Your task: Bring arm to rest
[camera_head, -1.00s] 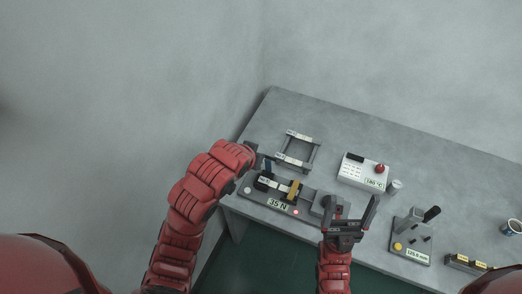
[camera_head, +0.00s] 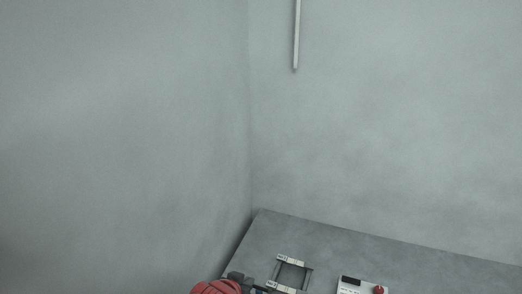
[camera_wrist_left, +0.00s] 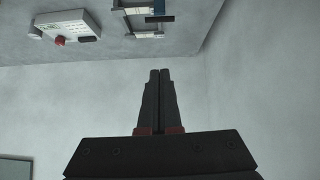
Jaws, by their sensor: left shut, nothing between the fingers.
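My left arm shows at the bottom edge of the head view as a red link with a dark gripper part (camera_head: 240,281) at the table's left end; its fingertips are hard to make out there. In the left wrist view my left gripper (camera_wrist_left: 161,72) is shut, with its two dark fingers side by side and nothing between them. The fingers stand clear of the things on the table. My right gripper is out of view.
The grey table (camera_head: 350,248) fills the lower right, against the walls. On it are a grey frame with white labels (camera_head: 291,260) and a white box (camera_head: 349,283) with a red knob (camera_head: 378,290). A pale bar (camera_head: 296,40) hangs on the back wall.

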